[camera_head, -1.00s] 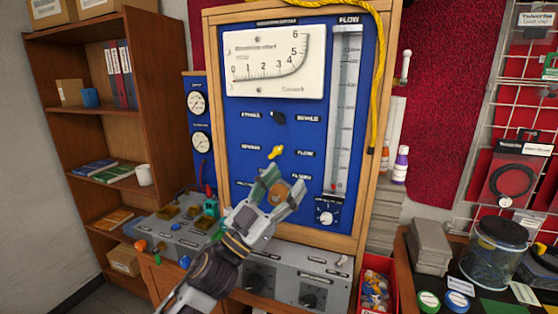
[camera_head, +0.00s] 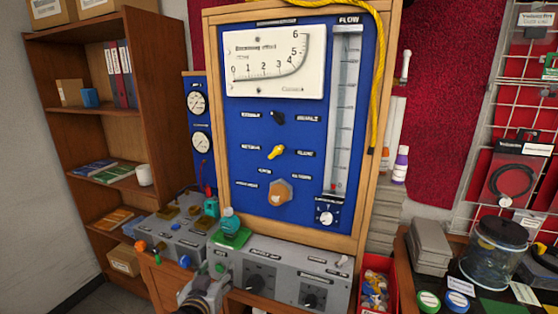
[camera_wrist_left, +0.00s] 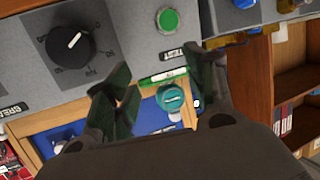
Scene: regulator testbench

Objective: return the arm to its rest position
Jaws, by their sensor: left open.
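My left arm shows at the bottom edge of the head view, in front of the grey control box; its fingers are hard to make out there. In the left wrist view my left gripper (camera_wrist_left: 168,98) is open, with its dark green fingers apart and nothing held. A teal round knob (camera_wrist_left: 170,97) shows between the fingers, beyond them. In the head view this teal knob (camera_head: 230,222) stands by a green plate on the box. The orange hexagonal knob (camera_head: 281,192) on the blue panel (camera_head: 245,140) is uncovered. My right gripper is not in view.
The grey control box (camera_head: 285,262) with black dials sits below the panel. A red bin (camera_head: 375,293) of small parts stands at its right. A wooden shelf (camera_head: 135,60) is at the left. A glass jar (camera_head: 495,250) stands on the right table.

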